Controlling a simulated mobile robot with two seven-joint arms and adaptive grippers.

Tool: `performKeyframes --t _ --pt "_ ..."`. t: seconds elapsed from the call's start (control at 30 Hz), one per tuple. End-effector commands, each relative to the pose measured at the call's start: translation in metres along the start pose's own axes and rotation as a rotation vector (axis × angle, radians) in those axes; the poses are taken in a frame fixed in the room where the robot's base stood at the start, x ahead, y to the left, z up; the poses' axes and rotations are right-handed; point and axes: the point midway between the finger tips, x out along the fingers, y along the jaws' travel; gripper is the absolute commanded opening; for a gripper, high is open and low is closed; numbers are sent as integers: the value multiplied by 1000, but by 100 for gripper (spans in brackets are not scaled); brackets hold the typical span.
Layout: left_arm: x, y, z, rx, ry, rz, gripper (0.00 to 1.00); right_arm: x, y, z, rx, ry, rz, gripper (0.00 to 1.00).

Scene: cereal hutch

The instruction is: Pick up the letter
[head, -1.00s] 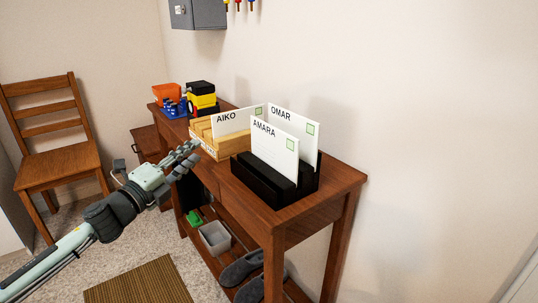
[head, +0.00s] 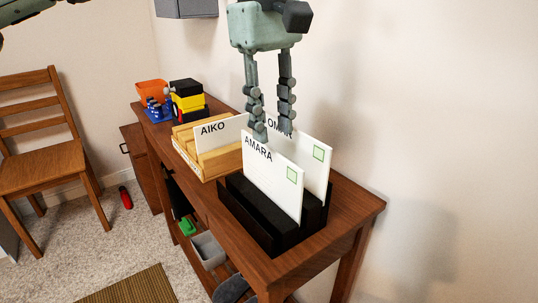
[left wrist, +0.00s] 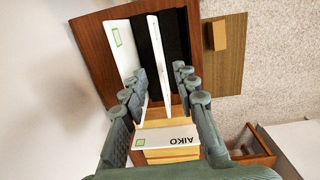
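The white AMARA letter (head: 272,180) stands upright in the front slot of a black letter holder (head: 250,222) on the wooden hutch. The white OMAR letter (head: 318,165) stands behind it in the same holder, partly hidden by it and by a finger. My left gripper (head: 272,134) points down from above, open, its fingertips at the top edge of the AMARA letter. In the left wrist view the AMARA letter (left wrist: 157,60) shows edge-on between the spread fingers (left wrist: 159,72), and the OMAR letter (left wrist: 119,45) is beside the left finger. My right gripper is out of view.
The AIKO letter (head: 220,132) stands in a light wooden holder (head: 184,148) to the left. A yellow-black toy (head: 188,102) and an orange bin (head: 152,92) are farther back. The wall is close behind; a grey box (head: 186,8) hangs on it.

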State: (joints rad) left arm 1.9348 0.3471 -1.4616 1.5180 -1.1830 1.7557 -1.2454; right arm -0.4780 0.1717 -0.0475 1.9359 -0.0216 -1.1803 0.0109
Motion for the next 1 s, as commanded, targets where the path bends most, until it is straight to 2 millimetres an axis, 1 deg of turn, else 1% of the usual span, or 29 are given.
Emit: performKeyframes --t 0.07,0.17,0.37,0.47,0.6,0.7,0.93,0.97,1.0 --pt "-3 -3 -1 22 53 -31 29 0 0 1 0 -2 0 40" --pt "5 -5 -3 29 69 -46 29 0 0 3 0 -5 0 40" --pt "27 -4 -7 27 66 -44 29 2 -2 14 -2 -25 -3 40" --pt "40 -2 -11 26 65 -44 29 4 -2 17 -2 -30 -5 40" --pt "61 0 -15 26 64 -43 29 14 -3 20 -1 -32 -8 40" --pt "69 -1 -15 26 64 -41 29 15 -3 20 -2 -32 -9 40" --pt "72 -1 -15 26 63 -40 29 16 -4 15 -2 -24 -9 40" --pt "72 0 -15 26 63 -40 28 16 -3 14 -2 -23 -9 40" --pt "72 0 -15 26 63 -40 23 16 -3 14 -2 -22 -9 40"
